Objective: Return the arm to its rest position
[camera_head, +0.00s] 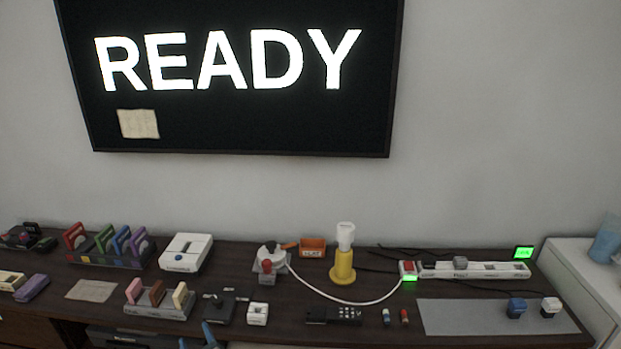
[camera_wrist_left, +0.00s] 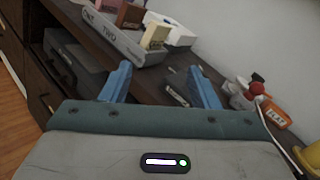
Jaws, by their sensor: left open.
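My left gripper (camera_head: 199,338) shows only at the bottom edge of the head view, as blue fingertips in front of the table's front edge. In the left wrist view its two blue fingers (camera_wrist_left: 160,86) stand wide apart with nothing between them. The gripper is open and empty, close to the front edge of the dark table (camera_head: 270,334). The grey rack (camera_head: 150,310) with pink, brown and cream blocks lies just beyond it; this rack also shows in the left wrist view (camera_wrist_left: 98,25). The rest of the left arm is hidden. My right gripper is not in view.
A black device (camera_head: 222,308) and a small white box (camera_head: 257,313) stand near the gripper. A yellow stand with a white bulb (camera_head: 343,265), a power strip (camera_head: 470,269) and a grey mat (camera_head: 465,318) lie to the right. A screen (camera_head: 240,75) reads READY.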

